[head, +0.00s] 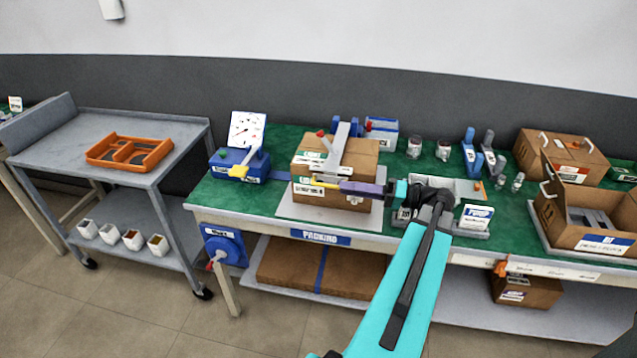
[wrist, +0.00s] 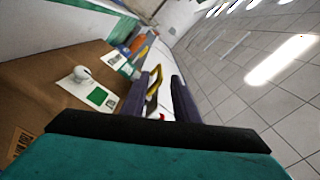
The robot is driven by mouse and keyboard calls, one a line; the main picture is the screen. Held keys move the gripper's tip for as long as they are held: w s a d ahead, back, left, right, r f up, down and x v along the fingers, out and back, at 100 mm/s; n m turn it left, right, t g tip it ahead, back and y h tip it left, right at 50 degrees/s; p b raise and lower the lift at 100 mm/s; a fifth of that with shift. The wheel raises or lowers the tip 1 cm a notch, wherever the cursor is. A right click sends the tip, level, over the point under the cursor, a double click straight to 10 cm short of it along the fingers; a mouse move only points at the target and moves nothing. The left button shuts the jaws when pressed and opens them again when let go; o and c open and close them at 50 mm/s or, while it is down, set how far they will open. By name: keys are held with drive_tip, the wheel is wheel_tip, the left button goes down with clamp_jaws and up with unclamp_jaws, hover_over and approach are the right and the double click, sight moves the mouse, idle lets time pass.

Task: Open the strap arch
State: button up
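The grey strap arch (head: 341,146) rises over the top of a cardboard box (head: 365,160) on the packing table. A small red knob (head: 321,133) shows beside it. My gripper (head: 342,187), with purple fingers, is low in front of the box, pointing left. A yellow bar (head: 324,184) shows at its fingertips. In the wrist view the two fingers (wrist: 165,92) stand apart, with a yellow loop-shaped part (wrist: 153,80) and a little red between or just beyond them. I cannot tell whether the fingers touch the yellow part.
A blue device with a yellow lever (head: 240,168) stands left of the box. A cart with an orange tray (head: 130,152) stands at left. The floor in front is clear.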

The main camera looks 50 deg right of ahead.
sight(318, 185)
drive_tip(key=shift+p+x, duration=1.1)
drive_tip(key=shift+x, duration=3.6)
clamp_jaws()
